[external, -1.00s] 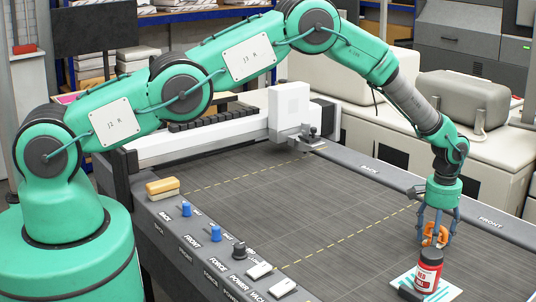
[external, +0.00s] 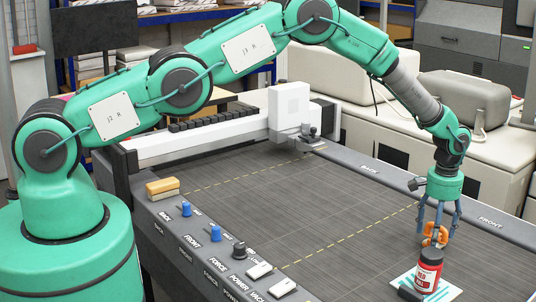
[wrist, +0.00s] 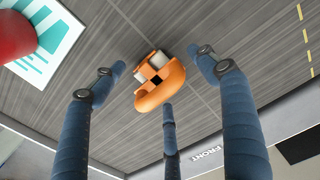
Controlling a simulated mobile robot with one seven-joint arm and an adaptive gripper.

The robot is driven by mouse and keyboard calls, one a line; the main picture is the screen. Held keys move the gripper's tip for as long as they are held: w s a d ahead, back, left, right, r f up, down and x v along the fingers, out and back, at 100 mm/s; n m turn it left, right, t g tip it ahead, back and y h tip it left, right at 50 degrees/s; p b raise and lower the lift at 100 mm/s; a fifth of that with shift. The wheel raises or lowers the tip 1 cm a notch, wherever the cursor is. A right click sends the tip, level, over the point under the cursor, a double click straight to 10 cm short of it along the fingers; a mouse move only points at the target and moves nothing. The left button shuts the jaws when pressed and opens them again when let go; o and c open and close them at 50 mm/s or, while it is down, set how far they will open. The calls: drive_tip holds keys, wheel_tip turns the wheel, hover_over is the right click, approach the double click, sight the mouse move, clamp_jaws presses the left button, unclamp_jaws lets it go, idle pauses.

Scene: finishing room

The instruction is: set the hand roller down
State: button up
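The hand roller, which I take to be the orange piece with white and black parts (wrist: 160,84), is between my three blue fingers in the wrist view. It also shows below my gripper (external: 437,218) in the external view (external: 436,236), over the right part of the grey cutting bed. In the wrist view my gripper (wrist: 160,72) is open, with gaps between the left and right fingertips and the orange body. The middle fingertip is close below it. The roller appears to rest on the bed; its underside is hidden.
A red jar with a black lid (external: 429,272) stands on a white and teal card (external: 443,290) close in front of my gripper. A dark piece (external: 410,293) lies at the card's near edge. The flatbed (external: 290,210) is clear to the left.

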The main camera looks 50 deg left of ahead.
wheel_tip(320, 180, up, 10)
drive_tip(key=shift+r+b, duration=0.25)
drive_tip(key=shift+b, duration=0.55)
drive_tip(key=shift+r, duration=0.1)
